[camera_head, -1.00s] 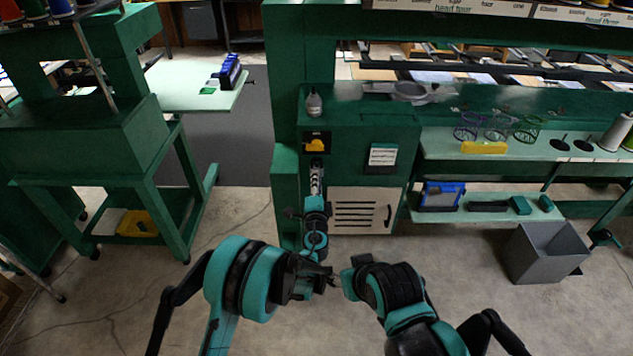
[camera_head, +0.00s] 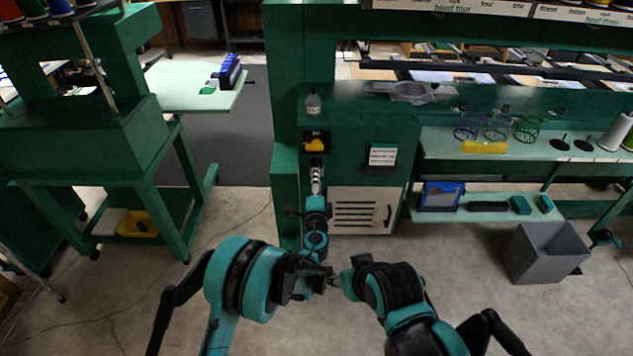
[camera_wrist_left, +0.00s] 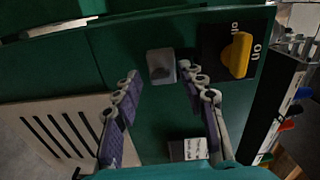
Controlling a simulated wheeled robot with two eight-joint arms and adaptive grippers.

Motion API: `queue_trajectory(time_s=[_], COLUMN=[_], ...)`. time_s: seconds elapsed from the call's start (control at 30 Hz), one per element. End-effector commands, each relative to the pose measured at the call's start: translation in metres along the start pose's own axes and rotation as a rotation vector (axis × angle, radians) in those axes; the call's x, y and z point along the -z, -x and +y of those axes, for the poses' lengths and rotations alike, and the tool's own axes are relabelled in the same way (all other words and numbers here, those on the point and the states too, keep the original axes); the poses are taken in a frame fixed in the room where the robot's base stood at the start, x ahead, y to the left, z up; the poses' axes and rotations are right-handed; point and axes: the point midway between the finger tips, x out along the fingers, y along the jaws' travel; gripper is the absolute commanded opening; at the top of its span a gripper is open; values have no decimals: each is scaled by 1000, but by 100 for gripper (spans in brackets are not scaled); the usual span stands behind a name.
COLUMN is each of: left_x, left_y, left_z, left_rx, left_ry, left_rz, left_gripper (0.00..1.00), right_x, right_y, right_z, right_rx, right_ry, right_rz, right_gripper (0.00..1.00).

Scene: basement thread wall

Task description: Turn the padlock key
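My left gripper (camera_head: 316,178) reaches forward to the front of the green cabinet, just below a yellow switch knob (camera_head: 316,145). In the left wrist view its two purple-padded fingers (camera_wrist_left: 160,75) are open. A small grey block with a dark middle (camera_wrist_left: 161,65) on the green panel shows between the fingertips, with a gap on each side. It may be the padlock, but no key can be made out. In the head view my gripper hides this block. The yellow knob also shows in the left wrist view (camera_wrist_left: 237,55) on a black plate.
A slatted beige vent panel (camera_head: 361,211) is below and right of the left gripper. A grey bin (camera_head: 545,253) stands on the floor at right.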

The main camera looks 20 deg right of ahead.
Motion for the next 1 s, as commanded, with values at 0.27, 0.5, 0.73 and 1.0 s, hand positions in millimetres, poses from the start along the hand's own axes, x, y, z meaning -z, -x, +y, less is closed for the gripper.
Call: queue_trajectory(time_s=[0.27, 0.5, 0.73, 1.0], left_x=[0, -1, -1, -1], left_y=[0, 0, 0, 0], left_z=[0, 0, 0, 0], left_rx=[0, 0, 1, 1], left_ry=[0, 72, 358, 751], left_rz=[-1, -2, -2, -1], left_gripper=[41, 41, 41, 41], right_x=[0, 0, 0, 0], right_y=[0, 0, 0, 0], right_z=[0, 0, 0, 0], right_rx=[0, 0, 0, 0], right_ry=[0, 0, 0, 0], right_rz=[0, 0, 0, 0], right_gripper=[52, 52, 52, 52])
